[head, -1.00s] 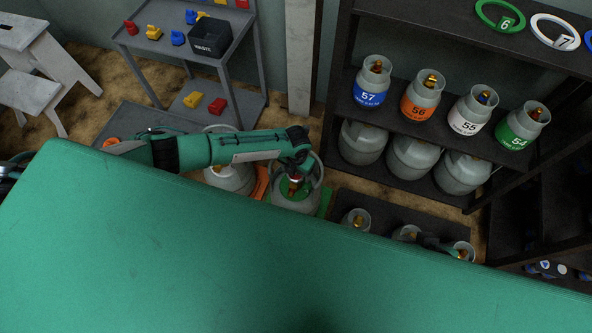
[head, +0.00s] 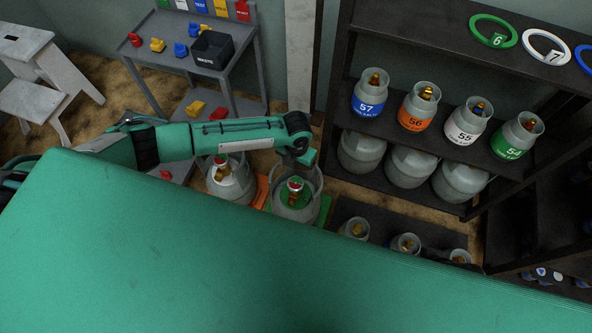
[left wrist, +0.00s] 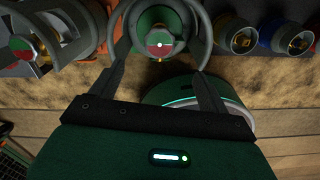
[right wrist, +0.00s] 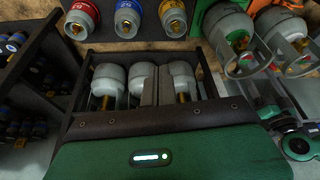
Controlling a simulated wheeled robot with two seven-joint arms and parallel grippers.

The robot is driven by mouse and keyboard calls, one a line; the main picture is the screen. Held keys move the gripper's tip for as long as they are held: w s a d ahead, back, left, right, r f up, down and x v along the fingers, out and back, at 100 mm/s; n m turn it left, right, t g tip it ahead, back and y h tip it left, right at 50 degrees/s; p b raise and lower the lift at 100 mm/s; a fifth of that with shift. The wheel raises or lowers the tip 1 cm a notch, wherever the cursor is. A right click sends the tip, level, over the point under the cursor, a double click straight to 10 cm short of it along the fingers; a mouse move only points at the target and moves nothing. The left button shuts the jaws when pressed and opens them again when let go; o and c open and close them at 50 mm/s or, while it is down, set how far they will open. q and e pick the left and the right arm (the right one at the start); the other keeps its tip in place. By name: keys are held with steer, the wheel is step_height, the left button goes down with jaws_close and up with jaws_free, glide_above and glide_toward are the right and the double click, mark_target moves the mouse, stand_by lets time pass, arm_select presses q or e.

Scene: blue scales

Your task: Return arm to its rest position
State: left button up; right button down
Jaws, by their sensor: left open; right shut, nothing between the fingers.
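My left arm crosses the head view from the left, and its gripper (head: 298,158) hangs just above the far rim of a grey gas cylinder (head: 295,206) on a green mat. In the left wrist view the two left fingers (left wrist: 158,75) are spread and empty. That cylinder's round collar and red-and-green valve top (left wrist: 160,42) show beyond the tips; I cannot tell any contact. In the right wrist view the right fingers (right wrist: 157,75) are together with nothing between them, in front of several grey cylinders (right wrist: 108,80). The right gripper does not show in the head view.
Another cylinder (head: 232,185) stands on an orange mat to the left. Several cylinders stand on the dark shelf (head: 455,185) and low at its front. A grey cart (head: 185,68) with a black waste bin (head: 212,50) is behind. A green surface (head: 200,260) fills the foreground.

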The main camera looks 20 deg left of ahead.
arm_select(q)
step_height(320, 180, up, 2)
steer(key=shift+r, duration=0.1)
arm_select(e)
steer(key=shift+w+f, duration=0.1)
steer(key=shift+f, duration=0.4)
arm_select(q)
steer(key=shift+s, duration=0.1)
